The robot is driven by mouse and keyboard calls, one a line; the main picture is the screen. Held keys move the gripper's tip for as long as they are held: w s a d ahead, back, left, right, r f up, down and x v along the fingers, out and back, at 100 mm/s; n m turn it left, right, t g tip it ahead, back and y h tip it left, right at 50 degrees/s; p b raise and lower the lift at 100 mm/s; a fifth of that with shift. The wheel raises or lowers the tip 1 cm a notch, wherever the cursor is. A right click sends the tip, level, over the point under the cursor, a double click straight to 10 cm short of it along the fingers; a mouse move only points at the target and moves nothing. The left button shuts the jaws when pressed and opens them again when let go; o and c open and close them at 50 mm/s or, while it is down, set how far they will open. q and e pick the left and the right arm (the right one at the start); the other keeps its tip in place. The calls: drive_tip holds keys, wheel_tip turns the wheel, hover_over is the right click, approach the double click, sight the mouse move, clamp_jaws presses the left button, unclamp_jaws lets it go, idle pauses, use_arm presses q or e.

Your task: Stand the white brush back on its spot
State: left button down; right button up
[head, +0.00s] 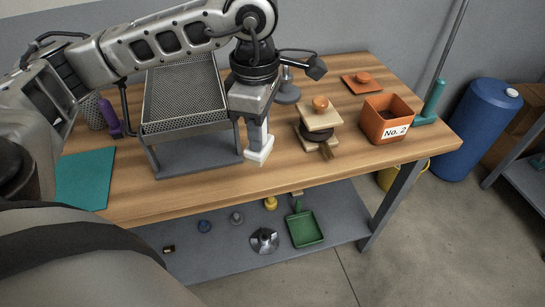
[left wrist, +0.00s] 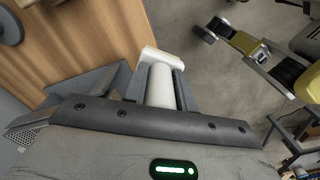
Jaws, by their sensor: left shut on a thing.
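The white brush (head: 258,153) is upright in my left gripper (head: 256,118), its wide white end down, over the front part of the wooden table (head: 225,180). My left gripper is shut on its handle. I cannot tell whether the wide end touches the tabletop. In the left wrist view the white handle (left wrist: 160,85) runs between the two fingers, with the wide end (left wrist: 162,55) beyond them. No marked spot for the brush can be made out.
A mesh tray on a grey stand (head: 150,158) is close left of the brush. To the right are wooden blocks with a dark disc (head: 318,118) and an orange box marked No. 2 (head: 388,128). A teal mat (head: 85,178) lies at the left. A lower shelf (head: 340,228) holds a green dustpan (head: 304,229).

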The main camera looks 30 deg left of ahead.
use_arm(q)
drive_tip(key=s+a+n+b, duration=0.2)
drive_tip(key=a+n, duration=0.2)
drive_tip(key=n, duration=1.3)
drive_tip(key=w+f, duration=0.3)
drive_tip(key=w, duration=0.1)
drive_tip(key=w+f+p, duration=0.1)
drive_tip(key=w+f, duration=0.2)
drive_tip(key=w, duration=0.2)
drive_tip(key=w+f+p, duration=0.1)
drive_tip(key=w+f, duration=0.2)
drive_tip(key=w, duration=0.1)
drive_tip(key=shift+w+a+f, duration=0.3)
drive_tip(key=shift+a+f, duration=0.05)
drive_tip(key=shift+a, duration=0.05)
wheel_tip(320, 180, down, 3)
drive_tip(key=shift+r, duration=0.1)
use_arm(e)
drive_tip(key=shift+w+d, duration=0.1)
drive_tip(key=shift+f, duration=0.1)
